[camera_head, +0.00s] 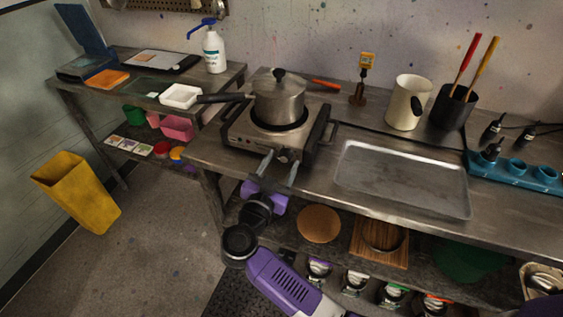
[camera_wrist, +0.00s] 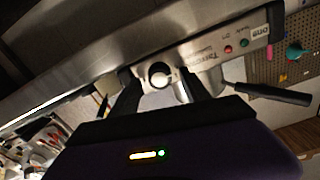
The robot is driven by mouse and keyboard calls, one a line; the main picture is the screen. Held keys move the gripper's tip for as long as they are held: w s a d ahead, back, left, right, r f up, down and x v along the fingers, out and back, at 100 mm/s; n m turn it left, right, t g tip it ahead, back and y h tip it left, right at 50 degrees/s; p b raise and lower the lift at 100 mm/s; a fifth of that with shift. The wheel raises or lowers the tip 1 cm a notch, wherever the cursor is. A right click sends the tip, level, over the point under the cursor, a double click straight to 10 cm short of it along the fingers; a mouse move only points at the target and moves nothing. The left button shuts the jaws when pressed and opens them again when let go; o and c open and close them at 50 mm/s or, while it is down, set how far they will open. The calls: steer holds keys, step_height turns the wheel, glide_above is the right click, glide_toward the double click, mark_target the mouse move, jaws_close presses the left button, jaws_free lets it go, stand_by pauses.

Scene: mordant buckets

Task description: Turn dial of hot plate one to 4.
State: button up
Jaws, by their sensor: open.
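The hot plate (camera_head: 240,141) is a silver box at the front edge of the steel bench, with a lidded pot (camera_head: 279,103) on its burner. Its label (camera_wrist: 262,30) reads "one" in the wrist view. The dial (camera_wrist: 159,74) is a round knob with a pale face on the front panel; it also shows small in the head view (camera_head: 288,156). My gripper (camera_head: 279,163) is open at the front panel. In the wrist view, my gripper's fingers (camera_wrist: 160,86) stand either side of the dial. I cannot tell whether they touch it or read the setting.
A red light (camera_wrist: 228,49) and a green light (camera_wrist: 244,43) sit on the panel. The pot's handle (camera_head: 222,98) sticks out left. A metal tray (camera_head: 400,180) lies to the right. A white jug (camera_head: 406,103) and a black holder (camera_head: 452,108) stand behind it.

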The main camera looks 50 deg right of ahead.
steer(key=shift+d, duration=0.25)
jaws_close()
